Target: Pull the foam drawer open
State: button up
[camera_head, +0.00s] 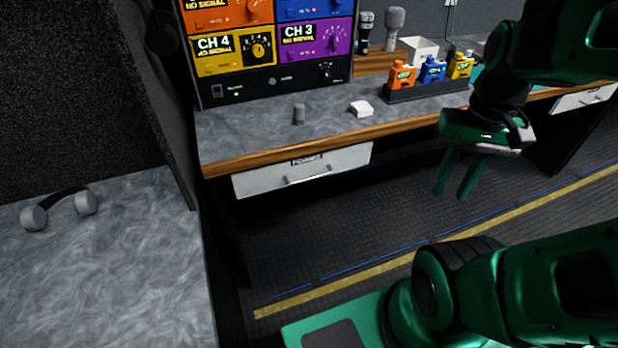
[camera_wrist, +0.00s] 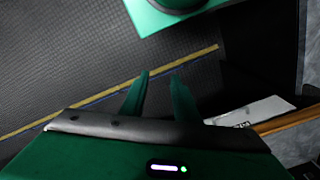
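A pale drawer (camera_head: 303,170) with a dark label and a bar handle (camera_head: 307,179) sits under the wooden edge of the desk at centre left. Its label is too small to read surely, and its front looks flush, closed. My gripper (camera_head: 450,196) hangs to the right of this drawer, in front of the desk, with its green fingers pointing down. The fingers are apart and empty, also in the wrist view (camera_wrist: 160,75). The wrist view shows a pale labelled drawer front (camera_wrist: 252,111) at right; I cannot tell which drawer it is.
A second pale drawer (camera_head: 585,98) is at the far right. Headphones (camera_head: 60,208) lie on a side counter. The floor before the desk is clear.

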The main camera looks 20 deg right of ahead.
jog(key=t+y, duration=0.7)
jog(key=y, duration=0.9)
send_near(311, 178)
jog(key=x, duration=1)
jog(key=shift+w+f, duration=0.25)
jog(key=shift+f, duration=0.05)
